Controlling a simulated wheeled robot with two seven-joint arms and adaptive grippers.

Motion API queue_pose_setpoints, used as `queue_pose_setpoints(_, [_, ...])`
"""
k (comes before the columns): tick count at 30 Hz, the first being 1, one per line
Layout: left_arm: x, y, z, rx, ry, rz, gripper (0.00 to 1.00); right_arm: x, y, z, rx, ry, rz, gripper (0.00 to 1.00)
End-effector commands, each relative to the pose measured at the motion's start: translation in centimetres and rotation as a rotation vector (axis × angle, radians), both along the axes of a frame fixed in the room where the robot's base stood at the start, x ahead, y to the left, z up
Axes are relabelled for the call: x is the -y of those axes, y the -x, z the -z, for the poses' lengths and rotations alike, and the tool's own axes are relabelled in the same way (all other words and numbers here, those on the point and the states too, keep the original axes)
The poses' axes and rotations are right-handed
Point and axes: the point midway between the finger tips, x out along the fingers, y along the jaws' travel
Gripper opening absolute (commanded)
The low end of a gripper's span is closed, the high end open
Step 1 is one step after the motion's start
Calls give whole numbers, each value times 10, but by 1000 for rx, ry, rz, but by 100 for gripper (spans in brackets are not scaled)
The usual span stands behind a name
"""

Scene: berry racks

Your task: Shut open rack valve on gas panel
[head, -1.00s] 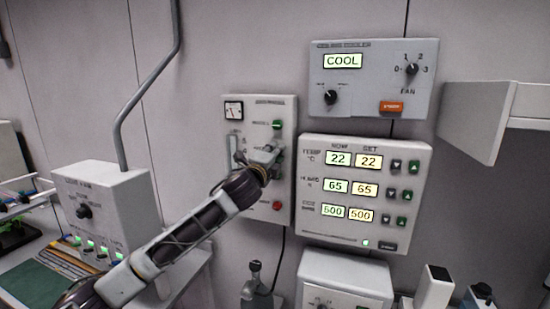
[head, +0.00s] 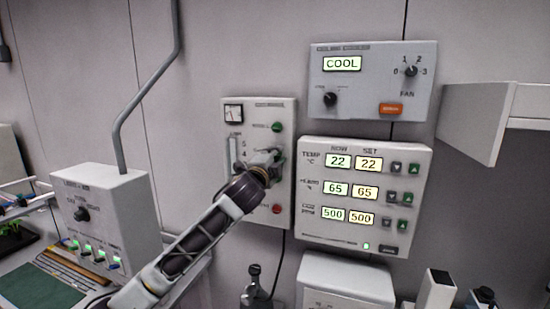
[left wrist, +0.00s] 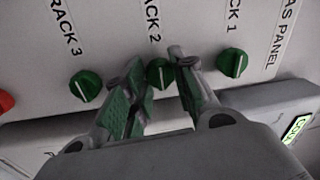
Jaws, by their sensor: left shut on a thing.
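The gas panel (head: 235,185) is a pale upright box on the wall, left of the display panel. In the left wrist view it (left wrist: 195,25) appears sideways, with green knobs labelled Rack 1 (left wrist: 232,63), Rack 2 (left wrist: 160,73) and Rack 3 (left wrist: 86,86). My left gripper (head: 268,160) is at the panel's middle, its fingers on both sides of the Rack 2 knob and shut on it. In the left wrist view the gripper (left wrist: 160,88) partly covers that knob. Its white pointer mark shows between the fingers. The right gripper is out of view.
A red knob (head: 277,208) is low on the gas panel. The display panel (head: 365,190) and cooler panel (head: 372,80) are close on the right. A grey box (head: 105,205) with a pipe stands at left. A wall shelf (head: 480,120) juts out at right.

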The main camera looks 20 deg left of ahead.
Motion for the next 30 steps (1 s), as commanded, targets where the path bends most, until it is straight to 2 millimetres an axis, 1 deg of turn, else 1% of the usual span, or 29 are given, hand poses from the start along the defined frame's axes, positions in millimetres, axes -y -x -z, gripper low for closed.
queue_pose_setpoints(1, [1, 0, 3, -5, 0, 1, 29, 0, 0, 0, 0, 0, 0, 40])
queue_pose_setpoints(6, [1, 0, 2, -4, 0, 1, 49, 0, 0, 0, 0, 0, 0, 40])
queue_pose_setpoints(20, [0, 3, 1, -1, -1, 1, 49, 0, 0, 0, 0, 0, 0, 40])
queue_pose_setpoints(26, [0, 13, 2, -1, -2, 1, 49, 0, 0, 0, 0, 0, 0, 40])
queue_pose_setpoints(30, [0, 25, 4, -1, -1, 1, 49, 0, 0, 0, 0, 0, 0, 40])
